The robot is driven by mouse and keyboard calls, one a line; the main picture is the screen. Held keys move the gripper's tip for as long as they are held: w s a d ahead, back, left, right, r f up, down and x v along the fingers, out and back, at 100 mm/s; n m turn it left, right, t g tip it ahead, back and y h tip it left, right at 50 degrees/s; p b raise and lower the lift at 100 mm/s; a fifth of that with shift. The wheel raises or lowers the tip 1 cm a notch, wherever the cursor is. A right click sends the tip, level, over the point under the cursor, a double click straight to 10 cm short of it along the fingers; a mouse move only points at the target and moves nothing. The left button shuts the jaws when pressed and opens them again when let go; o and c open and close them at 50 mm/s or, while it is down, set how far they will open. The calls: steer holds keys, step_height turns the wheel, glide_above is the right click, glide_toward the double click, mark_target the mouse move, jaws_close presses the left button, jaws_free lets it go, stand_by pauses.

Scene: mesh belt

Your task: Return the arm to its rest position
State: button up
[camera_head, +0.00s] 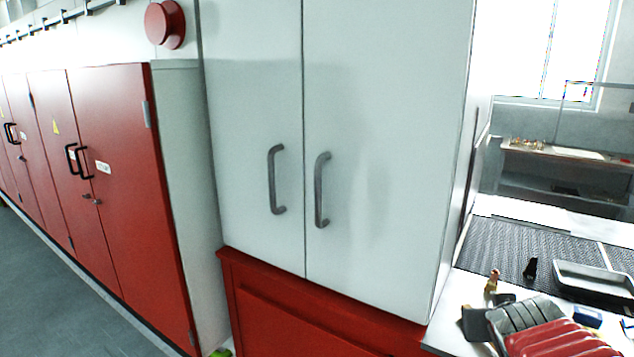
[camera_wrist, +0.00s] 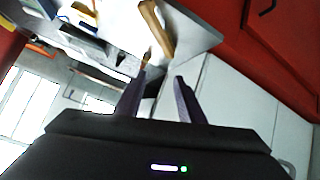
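My gripper (camera_wrist: 160,80) shows in the wrist view, with its two dark fingers apart and nothing visible between them. The wrist view is tilted, with the window on the left and the red and white cabinets on the right. The arm's overall pose cannot be told from these frames.
A tall white cabinet (camera_head: 385,130) fills the head view's middle, with red cabinets (camera_head: 125,160) to its left. Grey floor (camera_head: 45,270) lies clear at left.

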steer(key=s+a+f+n+g+y, duration=0.1)
steer(key=s+a+y, duration=0.1)
steer(key=s+a, duration=0.5)
steer(key=s+a+f+n+g+y, duration=0.1)
steer(key=s+a+f+g+y, duration=0.1)
steer(key=s+a, duration=0.5)
steer(key=a+y, duration=0.1)
steer(key=a, duration=0.4)
steer(key=shift+s+f+g, duration=0.2)
steer(key=shift+s+g, duration=0.1)
steer(key=shift+s, duration=0.1)
